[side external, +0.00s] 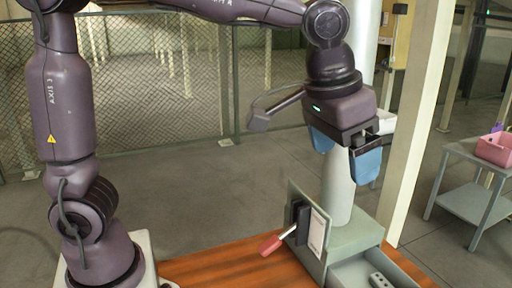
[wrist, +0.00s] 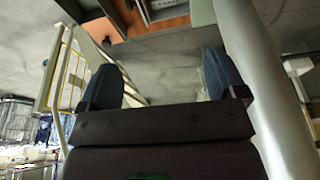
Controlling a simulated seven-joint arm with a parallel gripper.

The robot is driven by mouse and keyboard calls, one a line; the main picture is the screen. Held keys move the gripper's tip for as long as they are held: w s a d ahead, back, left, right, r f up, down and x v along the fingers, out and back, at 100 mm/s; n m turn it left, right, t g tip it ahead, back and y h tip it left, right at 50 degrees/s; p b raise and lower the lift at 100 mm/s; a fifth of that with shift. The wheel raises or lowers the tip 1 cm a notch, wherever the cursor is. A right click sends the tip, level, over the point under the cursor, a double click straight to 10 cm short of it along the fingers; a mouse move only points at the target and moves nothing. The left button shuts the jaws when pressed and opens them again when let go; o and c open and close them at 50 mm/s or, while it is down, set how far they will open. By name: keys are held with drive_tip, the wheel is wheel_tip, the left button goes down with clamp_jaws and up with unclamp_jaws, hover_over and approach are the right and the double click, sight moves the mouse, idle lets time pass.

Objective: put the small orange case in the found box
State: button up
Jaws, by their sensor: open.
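My gripper (side external: 345,158) is open and empty, with its two blue fingers apart, high above the table's right part and in front of a grey column. In the wrist view my gripper (wrist: 162,70) has nothing between its fingers. I cannot make out a small orange case in either view. A grey-green open tray (side external: 345,274) with a raised panel stands at the table's right end, below my gripper; I cannot tell whether it is the found box. It also shows in part at the top of the wrist view (wrist: 168,12).
A grey object (side external: 380,281) lies in the tray. The wooden table (side external: 215,268) is bare at left. A pink bin (side external: 496,150) stands on a far-right trolley. The grey column (side external: 338,190) is close to my gripper.

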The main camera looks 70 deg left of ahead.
drive_tip(key=s+a+f+t, duration=0.2)
drive_tip(key=s+a, duration=1)
drive_tip(key=s, duration=0.3)
drive_tip(key=shift+s+a+f+n, duration=0.15)
drive_tip(key=shift+a+f+n, duration=0.1)
drive_tip(key=shift+n, duration=0.15)
drive_tip(key=shift+r, duration=0.1)
